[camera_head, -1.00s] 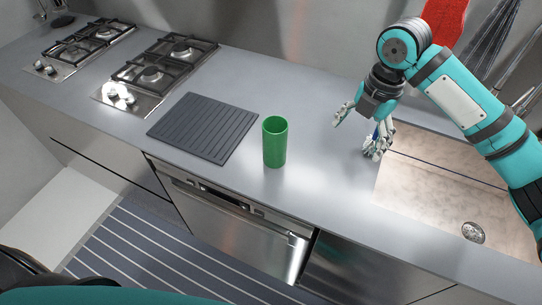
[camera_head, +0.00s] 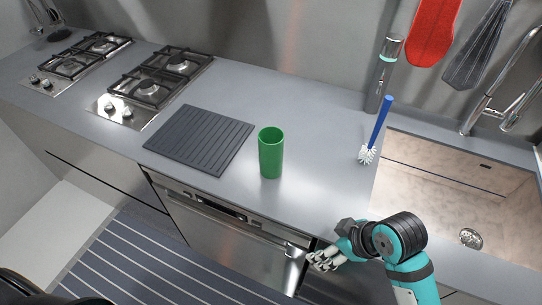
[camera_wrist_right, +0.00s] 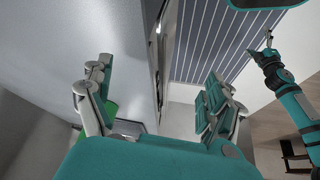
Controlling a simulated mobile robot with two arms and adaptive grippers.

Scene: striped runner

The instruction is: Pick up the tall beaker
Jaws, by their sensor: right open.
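The tall beaker (camera_head: 271,153) is a green open-topped cylinder standing upright on the grey counter, right of the dark ribbed mat. A bit of its green shows behind the left fingers in the right wrist view (camera_wrist_right: 111,111). My right gripper (camera_head: 323,259) is open and empty, low at the counter's front edge, nearer and to the right of the beaker, apart from it. Its spread teal fingers show in the right wrist view (camera_wrist_right: 160,80). A second teal arm of mine shows at the right there, with what looks like my left gripper (camera_wrist_right: 268,52); its jaws are too small to read.
The ribbed mat (camera_head: 200,139) lies left of the beaker. A blue-handled brush (camera_head: 380,123) stands by the sink (camera_head: 440,192). Gas hobs (camera_head: 160,75) are at the back left. Bare counter (camera_head: 318,135) lies between beaker and brush.

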